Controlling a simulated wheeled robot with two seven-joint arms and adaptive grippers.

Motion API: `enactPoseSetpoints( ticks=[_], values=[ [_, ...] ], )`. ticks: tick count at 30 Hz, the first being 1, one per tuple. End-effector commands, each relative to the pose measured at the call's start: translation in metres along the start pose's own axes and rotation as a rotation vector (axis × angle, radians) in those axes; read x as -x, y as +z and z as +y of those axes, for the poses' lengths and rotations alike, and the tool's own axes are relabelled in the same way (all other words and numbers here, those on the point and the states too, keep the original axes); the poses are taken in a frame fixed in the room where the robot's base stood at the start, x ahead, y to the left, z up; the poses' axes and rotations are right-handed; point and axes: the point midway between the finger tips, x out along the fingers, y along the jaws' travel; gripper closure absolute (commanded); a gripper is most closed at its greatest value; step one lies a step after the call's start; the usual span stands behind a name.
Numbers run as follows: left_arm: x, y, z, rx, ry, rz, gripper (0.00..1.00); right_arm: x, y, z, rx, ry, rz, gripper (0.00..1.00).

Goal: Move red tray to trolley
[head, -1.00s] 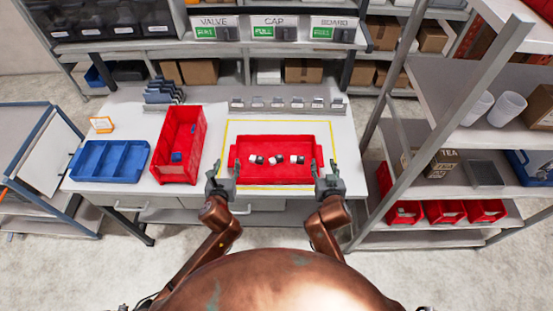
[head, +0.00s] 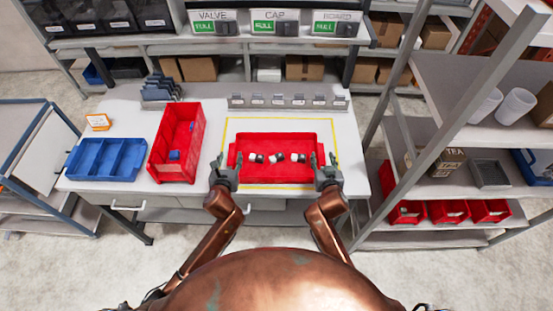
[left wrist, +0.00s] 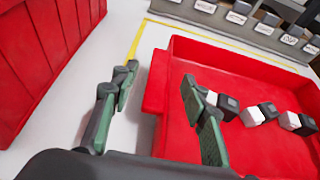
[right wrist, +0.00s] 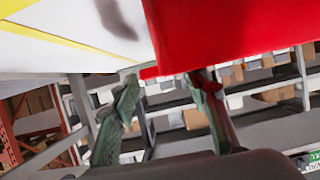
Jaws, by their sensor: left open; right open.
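The red tray (head: 276,174) lies on the white table inside a yellow outline and holds several small black-and-white pieces (head: 277,158). My left gripper (head: 223,166) is open at the tray's left end. In the left wrist view its fingers (left wrist: 155,100) stand either side of the tray's left wall (left wrist: 157,75), one over the inside, one outside. My right gripper (head: 325,164) is open at the tray's right end. In the right wrist view the red tray (right wrist: 220,30) is above its spread fingers (right wrist: 165,85), with a red edge between them; contact is unclear. A blue-framed trolley (head: 20,160) stands at far left.
A tall red bin (head: 165,165) and a blue divided tray (head: 105,160) sit left of the red tray. A grey row of small holders (head: 288,101) runs behind it. A metal shelf rack (head: 425,125) stands close on the right. Table front is clear.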

Motion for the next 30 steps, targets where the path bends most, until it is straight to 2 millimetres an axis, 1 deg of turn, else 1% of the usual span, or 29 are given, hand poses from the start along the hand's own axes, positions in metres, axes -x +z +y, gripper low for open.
enactPoseSetpoints(
  ticks=[1, 3, 7, 11, 18, 20, 30],
  values=[
    [-0.008, 0.0, -0.001, 0.002, 0.0, 0.0, 0.59, -0.008, -0.001, 0.0, 0.003, 0.0, 0.0, 0.59],
    [-0.017, 0.0, 0.0, 0.002, 0.001, 0.0, 0.59, -0.017, -0.001, 0.0, 0.002, 0.0, 0.001, 0.59],
    [-0.028, 0.0, 0.0, 0.002, 0.0, -0.001, 0.59, -0.028, -0.001, 0.0, 0.002, 0.0, 0.001, 0.59],
    [-0.032, 0.0, 0.0, 0.001, 0.001, 0.0, 0.59, -0.033, 0.0, 0.0, 0.001, 0.0, 0.001, 0.59],
    [-0.032, 0.0, 0.001, 0.001, 0.0, 0.0, 0.59, -0.033, 0.0, 0.0, 0.0, 0.0, 0.001, 0.59],
    [-0.032, 0.0, 0.001, 0.001, 0.0, 0.0, 0.62, -0.033, 0.0, 0.0, 0.0, -0.001, 0.001, 0.62],
    [-0.032, 0.0, 0.001, 0.001, 0.0, 0.0, 0.86, -0.033, 0.0, 0.0, 0.001, 0.0, 0.001, 0.86]
  ],
)
